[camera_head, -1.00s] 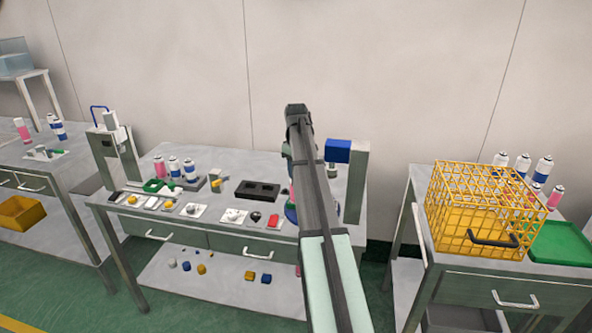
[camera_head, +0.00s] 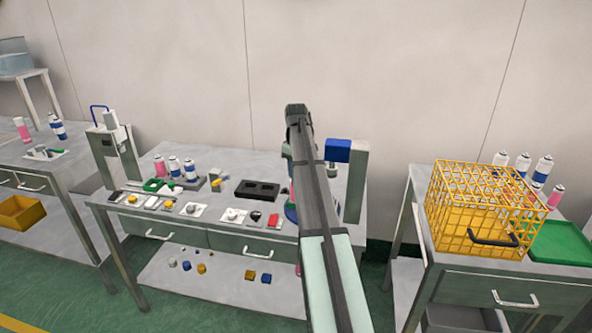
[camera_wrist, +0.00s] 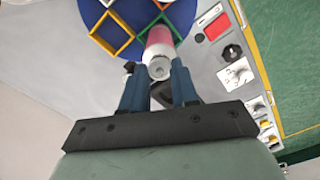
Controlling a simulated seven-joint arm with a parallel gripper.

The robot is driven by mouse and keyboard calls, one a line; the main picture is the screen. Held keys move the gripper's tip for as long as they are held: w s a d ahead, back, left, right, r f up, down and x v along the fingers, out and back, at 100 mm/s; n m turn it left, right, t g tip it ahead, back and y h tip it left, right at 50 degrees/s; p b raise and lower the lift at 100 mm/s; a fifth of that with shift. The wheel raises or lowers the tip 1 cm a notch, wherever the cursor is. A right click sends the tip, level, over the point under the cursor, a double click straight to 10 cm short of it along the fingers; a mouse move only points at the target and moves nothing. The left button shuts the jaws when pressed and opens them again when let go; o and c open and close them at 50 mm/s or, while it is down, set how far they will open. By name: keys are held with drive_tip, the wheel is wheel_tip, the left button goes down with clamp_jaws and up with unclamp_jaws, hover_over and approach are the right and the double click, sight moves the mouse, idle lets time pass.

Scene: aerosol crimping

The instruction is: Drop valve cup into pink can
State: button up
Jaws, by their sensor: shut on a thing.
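In the wrist view a pink can (camera_wrist: 160,37) with a pale upper end stands on a blue round plate (camera_wrist: 90,8), seen from above at a slant. My gripper (camera_wrist: 158,76) has its two blue fingers on either side of a small grey-white round piece, which looks like the valve cup (camera_wrist: 159,71). It is held at the can's top end, in line with it. I cannot tell whether the cup touches the can or sits in its opening. In the head view my arm hides the gripper and most of the can; a pink sliver (camera_head: 292,190) shows beside the arm.
The blue plate carries square frames, one yellow (camera_wrist: 112,33). A blue block on a grey post (camera_head: 338,150) stands close right of my arm. Left on the table are a black two-hole block (camera_head: 257,190), several small parts on pads and several cans. A yellow wire basket (camera_head: 485,210) is on the right table.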

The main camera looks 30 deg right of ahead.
idle(0.4)
drive_tip(key=o, duration=0.8)
drive_tip(key=shift+r, duration=3)
drive_tip(key=shift+r, duration=0.1)
drive_tip(key=shift+r, duration=2.9)
